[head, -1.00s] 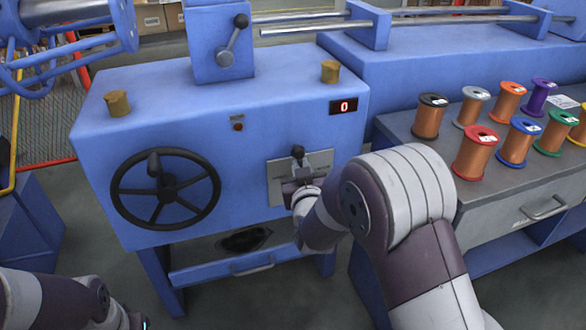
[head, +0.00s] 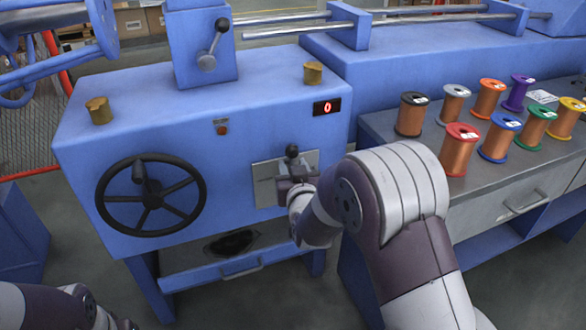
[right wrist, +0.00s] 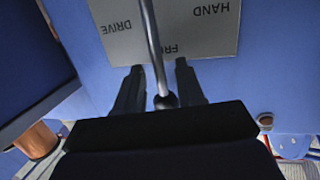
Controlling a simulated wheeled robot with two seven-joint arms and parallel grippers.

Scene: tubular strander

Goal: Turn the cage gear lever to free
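The cage gear lever (head: 291,150) has a black ball knob and stands at a pale label plate (head: 265,186) on the blue machine's front. In the right wrist view the plate (right wrist: 185,32) reads DRIVE and HAND upside down, with a partly covered word starting FR near its edge. The lever's metal rod (right wrist: 153,45) crosses that word and ends in the dark ball. My right gripper (right wrist: 158,85) is open, one finger on each side of the lever, with gaps visible. It also shows at the plate in the head view (head: 293,183). My left gripper is out of the picture at bottom left.
A black handwheel (head: 151,196) is left of the plate. A crank lever (head: 213,45) stands on top, and a red display (head: 327,106) reads 0. Several wire spools stand on the grey bench (head: 500,172) at right.

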